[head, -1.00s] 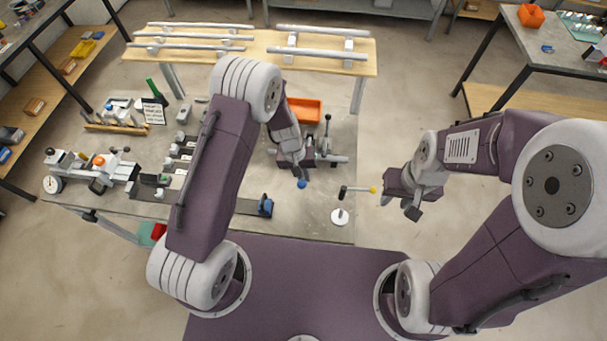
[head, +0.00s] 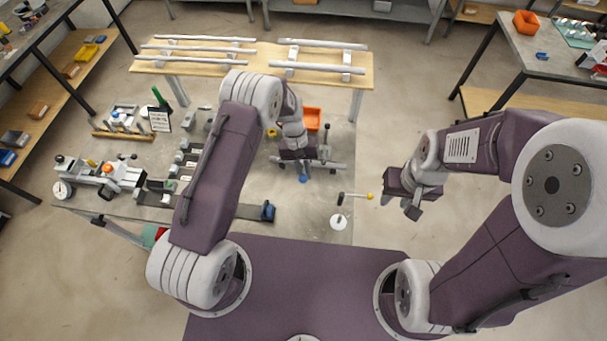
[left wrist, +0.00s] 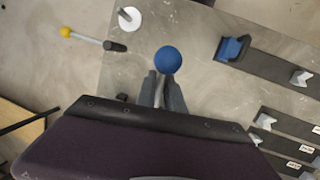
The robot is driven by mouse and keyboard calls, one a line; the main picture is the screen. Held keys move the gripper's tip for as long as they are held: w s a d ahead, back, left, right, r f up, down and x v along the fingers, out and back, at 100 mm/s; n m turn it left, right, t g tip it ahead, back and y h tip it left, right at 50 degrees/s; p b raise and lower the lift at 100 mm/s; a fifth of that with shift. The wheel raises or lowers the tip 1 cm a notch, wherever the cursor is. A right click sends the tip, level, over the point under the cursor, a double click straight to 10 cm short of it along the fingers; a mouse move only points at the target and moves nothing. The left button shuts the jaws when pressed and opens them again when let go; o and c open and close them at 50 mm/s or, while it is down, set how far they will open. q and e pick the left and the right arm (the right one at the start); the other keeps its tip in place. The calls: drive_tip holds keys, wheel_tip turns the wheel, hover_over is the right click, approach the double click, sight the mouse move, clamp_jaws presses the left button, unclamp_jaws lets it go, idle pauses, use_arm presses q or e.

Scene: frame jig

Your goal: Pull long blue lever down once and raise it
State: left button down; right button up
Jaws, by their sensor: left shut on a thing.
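The long blue lever's round blue knob (head: 303,179) shows just below my left gripper (head: 301,170) in the head view. In the left wrist view the knob (left wrist: 168,60) sits at the fingertips (left wrist: 162,82), which are shut on the lever.
A black-handled tool with a yellow end (head: 355,196) and a white round base (head: 338,222) lie near the table's right edge. A dark rail with a blue block (head: 267,212) is at the front. An orange bin (head: 312,118) stands behind the left gripper.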

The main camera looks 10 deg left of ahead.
use_arm(q)
drive_tip(key=w+r+g+b, duration=0.2)
drive_tip(key=r+b, duration=0.1)
drive_tip(key=b, duration=0.1)
drive_tip(key=shift+w+b, duration=0.35)
drive_tip(key=shift+w, duration=0.05)
drive_tip(key=shift+w+r+g+b, duration=0.2)
drive_tip(key=shift+r+g+b, duration=0.25)
drive_tip(key=shift+g, duration=0.05)
drive_tip(key=shift+r, duration=0.25)
drive_tip(key=c, duration=1.5)
unclamp_jaws()
drive_tip(key=shift+w, duration=0.1)
drive_tip(key=shift+o, duration=0.2)
